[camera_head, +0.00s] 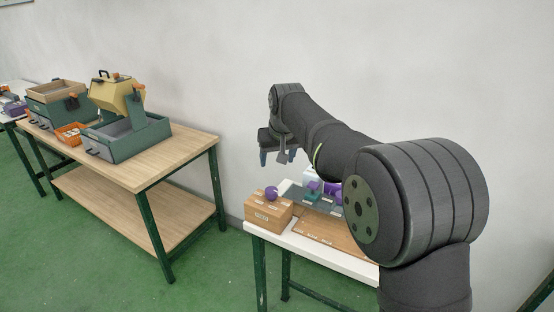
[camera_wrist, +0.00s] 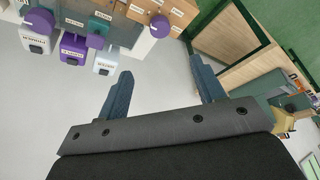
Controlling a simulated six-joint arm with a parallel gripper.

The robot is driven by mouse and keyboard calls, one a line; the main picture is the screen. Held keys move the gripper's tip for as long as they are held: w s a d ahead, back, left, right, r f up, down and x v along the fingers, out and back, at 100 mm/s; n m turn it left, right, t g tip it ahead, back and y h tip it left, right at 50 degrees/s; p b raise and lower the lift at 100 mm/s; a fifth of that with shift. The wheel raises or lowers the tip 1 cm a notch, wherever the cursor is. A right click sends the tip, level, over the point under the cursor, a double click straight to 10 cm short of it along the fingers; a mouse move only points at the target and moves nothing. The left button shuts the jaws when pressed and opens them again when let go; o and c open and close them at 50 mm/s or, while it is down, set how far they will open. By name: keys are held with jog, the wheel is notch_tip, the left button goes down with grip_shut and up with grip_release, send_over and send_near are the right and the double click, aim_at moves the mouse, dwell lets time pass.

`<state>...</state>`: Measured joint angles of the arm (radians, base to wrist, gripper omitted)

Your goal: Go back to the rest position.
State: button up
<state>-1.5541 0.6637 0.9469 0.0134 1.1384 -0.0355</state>
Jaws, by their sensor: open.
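My gripper (camera_head: 277,157) is held up above the back left of the white table (camera_head: 258,232), in front of the bare wall. Its two blue fingers are apart. The wrist view shows my gripper (camera_wrist: 161,76) with both fingers spread wide and nothing between them. No object is in the jaws. My own dark arm runs across the right of the head view and hides part of the white table and what stands on it.
Purple and white containers (camera_wrist: 73,48) show in the wrist view. A wooden bench (camera_head: 190,150) with green and yellow equipment stands left, across a floor gap.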

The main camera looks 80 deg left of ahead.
aim_at(271, 190)
jog(key=shift+f, duration=0.15)
jog(key=x, duration=1.7)
jog(key=shift+a, duration=0.15)
jog(key=shift+f, duration=0.15)
jog(key=shift+s+m, duration=0.1)
jog(key=shift+m, duration=0.6)
jog(key=m+t, duration=0.1)
jog(key=m, duration=0.2)
jog(key=shift+t, duration=0.3)
jog(key=m, duration=0.2)
jog(key=m+t+h, duration=0.1)
jog(key=m, duration=0.1)
jog(key=shift+s+a+m+t, duration=0.1)
jog(key=shift+s+m+t, duration=0.1)
jog(key=shift+m+t, duration=0.1)
jog(key=v, duration=0.8)
jog(key=shift+r, duration=0.4)
